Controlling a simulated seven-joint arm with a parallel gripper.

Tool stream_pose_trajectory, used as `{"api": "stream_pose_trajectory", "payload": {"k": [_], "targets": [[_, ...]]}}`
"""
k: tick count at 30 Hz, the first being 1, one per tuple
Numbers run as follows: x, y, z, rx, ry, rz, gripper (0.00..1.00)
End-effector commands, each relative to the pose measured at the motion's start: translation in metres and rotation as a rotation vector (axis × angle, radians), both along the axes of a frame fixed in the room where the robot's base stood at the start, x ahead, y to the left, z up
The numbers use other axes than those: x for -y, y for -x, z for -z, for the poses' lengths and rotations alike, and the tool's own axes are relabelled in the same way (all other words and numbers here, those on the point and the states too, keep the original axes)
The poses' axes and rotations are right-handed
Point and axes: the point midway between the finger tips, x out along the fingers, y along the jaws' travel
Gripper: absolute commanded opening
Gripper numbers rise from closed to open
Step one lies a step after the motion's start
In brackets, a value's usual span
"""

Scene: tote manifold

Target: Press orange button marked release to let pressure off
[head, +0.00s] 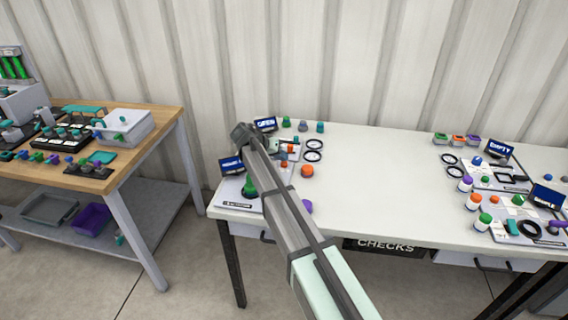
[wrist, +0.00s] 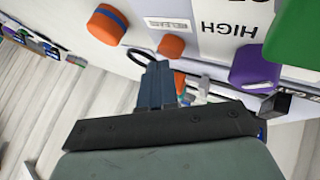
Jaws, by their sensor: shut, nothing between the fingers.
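In the wrist view my gripper (wrist: 156,70) is shut and empty. A larger orange round piece (wrist: 107,25) with a blue edge lies up and to its left. A smaller orange round button-like piece (wrist: 171,46) shows just beyond the fingertips. I cannot tell whether they touch. In the head view an orange round piece (head: 307,171) sits right of my arm. My arm covers part of the left panel (head: 230,190), and my fingers are hard to make out there.
Beside the gripper in the wrist view are a purple block (wrist: 253,68), a green block (wrist: 290,35) and a "HIGH" label (wrist: 230,29). The white table (head: 375,175) is clear in its middle. A wooden bench (head: 150,140) stands left.

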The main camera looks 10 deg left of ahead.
Motion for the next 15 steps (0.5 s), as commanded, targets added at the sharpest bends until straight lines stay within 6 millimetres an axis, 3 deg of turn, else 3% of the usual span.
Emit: {"api": "stream_pose_trajectory", "payload": {"k": [15], "targets": [[0.0, 0.0001, 0.005, 0.0, 0.0, 0.0, 0.0]]}}
